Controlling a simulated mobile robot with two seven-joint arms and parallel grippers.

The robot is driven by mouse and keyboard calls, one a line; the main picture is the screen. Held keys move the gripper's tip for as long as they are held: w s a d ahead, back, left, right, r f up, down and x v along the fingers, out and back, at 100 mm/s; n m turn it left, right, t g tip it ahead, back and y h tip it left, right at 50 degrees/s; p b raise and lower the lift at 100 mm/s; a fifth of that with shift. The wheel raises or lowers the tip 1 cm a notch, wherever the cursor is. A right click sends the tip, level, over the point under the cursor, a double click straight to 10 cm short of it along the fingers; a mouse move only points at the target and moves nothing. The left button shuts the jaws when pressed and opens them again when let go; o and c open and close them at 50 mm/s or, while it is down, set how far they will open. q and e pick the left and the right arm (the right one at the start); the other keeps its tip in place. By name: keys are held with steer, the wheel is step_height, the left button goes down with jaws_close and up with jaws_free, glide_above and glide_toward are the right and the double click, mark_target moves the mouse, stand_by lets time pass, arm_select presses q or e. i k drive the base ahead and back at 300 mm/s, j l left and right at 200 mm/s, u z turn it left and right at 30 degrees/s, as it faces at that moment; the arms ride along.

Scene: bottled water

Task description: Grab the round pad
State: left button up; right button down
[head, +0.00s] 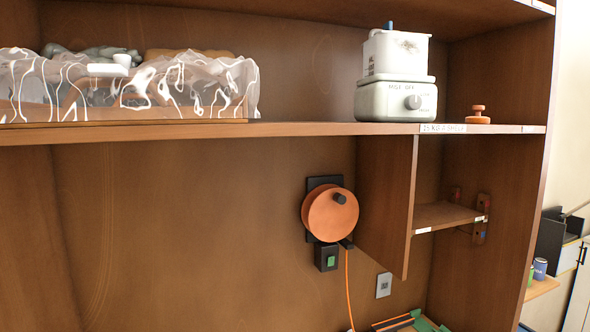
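No thing here is clearly marked as the round pad. An orange round disc (330,214) with a dark knob is mounted on a black bracket on the wooden back panel, below the shelf. An orange cord hangs from it. A small orange round piece (478,119) with a knob on top sits on the shelf at the right, beside the white appliance. Neither of my grippers is in view.
The wooden shelf (300,129) carries a clear plastic-wrapped pack (130,88) at the left and a white appliance (396,100) with a dial. A vertical divider (385,195) and small lower shelf (447,214) stand right of the disc. Shelf space between pack and appliance is clear.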

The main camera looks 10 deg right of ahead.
mark_target(478, 119)
steer(key=z, duration=1.4)
